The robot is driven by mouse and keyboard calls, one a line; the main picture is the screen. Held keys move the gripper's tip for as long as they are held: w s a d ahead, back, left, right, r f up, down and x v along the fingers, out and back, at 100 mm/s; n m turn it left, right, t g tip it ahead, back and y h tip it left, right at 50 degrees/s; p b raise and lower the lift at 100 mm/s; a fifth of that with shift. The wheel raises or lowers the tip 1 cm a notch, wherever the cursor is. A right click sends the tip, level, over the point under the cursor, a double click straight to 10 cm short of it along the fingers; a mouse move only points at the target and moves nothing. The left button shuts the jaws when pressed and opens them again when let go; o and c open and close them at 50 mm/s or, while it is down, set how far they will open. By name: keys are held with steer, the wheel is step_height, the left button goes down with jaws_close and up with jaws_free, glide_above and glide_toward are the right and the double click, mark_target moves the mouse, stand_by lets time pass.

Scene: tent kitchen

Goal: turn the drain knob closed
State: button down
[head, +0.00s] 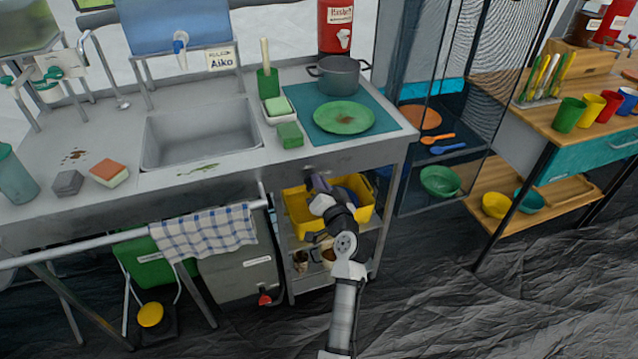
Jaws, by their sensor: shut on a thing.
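My gripper (317,181) reaches up to the front panel of the steel sink counter, below its right part. It is shut on a small dark knob (308,170) on that panel, which I take to be the drain knob. The fingers and wrist hide most of the knob, so I cannot tell how far it is turned. The sink basin (200,133) is to the left and looks empty. A red tap handle (264,299) sits low on the grey tank (236,268), apart from my gripper.
A yellow crate (300,215) stands on the shelf right behind my wrist. A checked towel (203,233) hangs on a rail to the left. A green plate (344,117) and a grey pot (338,75) stand above on the counter. The floor at the lower right is clear.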

steer(key=shift+w+d+f+m+p, duration=0.1)
steer(key=shift+f+m+p, duration=0.3)
steer(key=shift+m, duration=1.3)
steer(key=shift+s+d+f+m+p, duration=0.15)
steer(key=shift+m+p, duration=0.35)
steer(key=shift+m, duration=1.2)
steer(key=shift+w+d+f+m+p, duration=0.15)
steer(key=shift+f+m+p, duration=0.25)
steer(key=shift+m, duration=1.3)
steer(key=c, duration=1.5)
jaws_free()
steer(key=shift+r, duration=0.1)
steer(key=b+v, duration=0.3)
steer(key=v, duration=1.1)
steer(key=shift+w, duration=0.1)
